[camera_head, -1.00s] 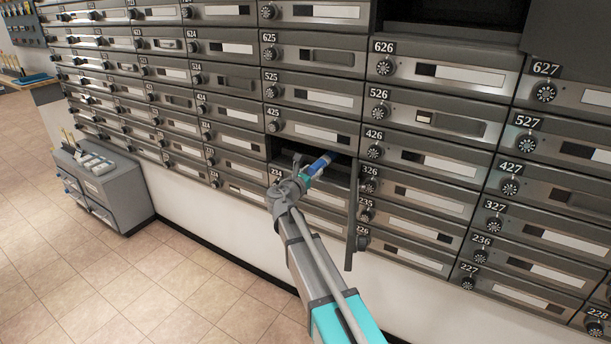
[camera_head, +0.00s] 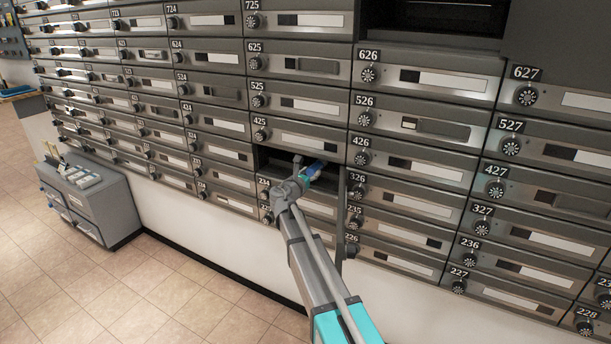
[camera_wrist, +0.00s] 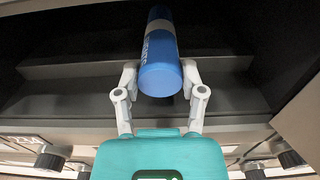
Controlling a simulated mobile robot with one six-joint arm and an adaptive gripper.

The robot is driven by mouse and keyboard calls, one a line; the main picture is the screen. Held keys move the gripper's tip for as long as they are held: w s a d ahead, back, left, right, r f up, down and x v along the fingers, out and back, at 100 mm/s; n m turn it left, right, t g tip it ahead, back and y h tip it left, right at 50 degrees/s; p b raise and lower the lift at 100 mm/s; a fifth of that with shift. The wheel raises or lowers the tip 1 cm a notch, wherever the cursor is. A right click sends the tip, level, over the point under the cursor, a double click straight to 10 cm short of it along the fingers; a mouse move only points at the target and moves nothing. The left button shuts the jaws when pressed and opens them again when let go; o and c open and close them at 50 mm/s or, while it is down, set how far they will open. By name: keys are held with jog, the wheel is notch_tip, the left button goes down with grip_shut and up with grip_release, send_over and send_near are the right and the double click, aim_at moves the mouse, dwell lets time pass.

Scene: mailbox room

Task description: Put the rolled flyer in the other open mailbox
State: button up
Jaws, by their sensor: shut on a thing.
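The rolled flyer (camera_wrist: 160,55) is a blue roll with a pale band. The dark interior (camera_wrist: 75,100) fills much of the wrist view. How deep the flyer reaches is unclear. Another dark opening (camera_head: 430,18) is above 626.
The open mailbox's door (camera_head: 338,225) hangs at its right edge, close beside my gripper; it may be the panel (camera_wrist: 302,110) at right in the wrist view. Shut mailboxes with dials surround the opening. A grey cabinet (camera_head: 100,205) stands on the floor at left.

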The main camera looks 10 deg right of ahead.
dwell(0.3)
jog(key=o, duration=1.2)
jog(key=shift+s, duration=0.1)
jog(key=v, duration=1.1)
jog(key=shift+s+a, duration=0.25)
jog(key=shift+s, duration=0.05)
dwell(1.4)
jog(key=shift+r, duration=0.15)
